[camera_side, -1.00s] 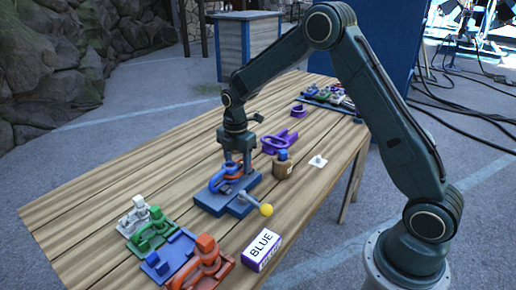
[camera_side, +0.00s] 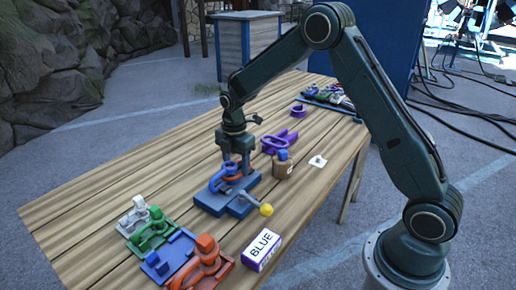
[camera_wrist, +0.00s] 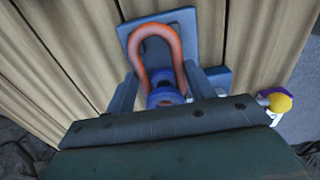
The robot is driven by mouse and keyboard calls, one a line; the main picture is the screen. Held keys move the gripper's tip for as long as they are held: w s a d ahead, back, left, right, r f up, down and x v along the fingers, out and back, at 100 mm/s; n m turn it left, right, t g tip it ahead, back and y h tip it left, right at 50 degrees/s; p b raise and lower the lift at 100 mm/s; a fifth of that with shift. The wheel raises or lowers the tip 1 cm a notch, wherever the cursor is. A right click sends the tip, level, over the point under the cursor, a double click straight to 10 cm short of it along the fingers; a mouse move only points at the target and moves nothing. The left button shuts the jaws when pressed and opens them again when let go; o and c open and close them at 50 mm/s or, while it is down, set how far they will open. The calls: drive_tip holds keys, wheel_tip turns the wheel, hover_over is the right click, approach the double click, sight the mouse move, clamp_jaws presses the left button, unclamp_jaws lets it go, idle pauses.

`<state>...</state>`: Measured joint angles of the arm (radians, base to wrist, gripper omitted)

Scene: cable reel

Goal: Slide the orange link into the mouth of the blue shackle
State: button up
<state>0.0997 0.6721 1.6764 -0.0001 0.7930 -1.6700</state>
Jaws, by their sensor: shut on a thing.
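My gripper (camera_side: 236,160) is over the blue fixture block (camera_side: 210,203) on the table. In the wrist view its two fingers (camera_wrist: 160,76) are on either side of the orange link (camera_wrist: 177,46), shut on it. The link is a U-shaped loop whose rounded end points away over the block. The blue shackle (camera_wrist: 165,96) shows low between the fingers, at the near end of the link. In the side view, blue and orange overlap just below the fingers. I cannot tell how far the link is within the shackle's mouth; my gripper hides part of it.
A yellow-knobbed lever (camera_side: 265,209) sticks out from the block. A bottle-like brown object (camera_side: 283,170) and purple shackle (camera_side: 279,142) stand behind to the right.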

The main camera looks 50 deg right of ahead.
drive_tip(key=o, duration=1.4)
drive_tip(key=shift+c, duration=0.2)
drive_tip(key=shift+f, duration=0.1)
drive_tip(key=shift+r, duration=0.2)
wheel_tip(320, 180, up, 14)
drive_tip(key=shift+f, duration=0.2)
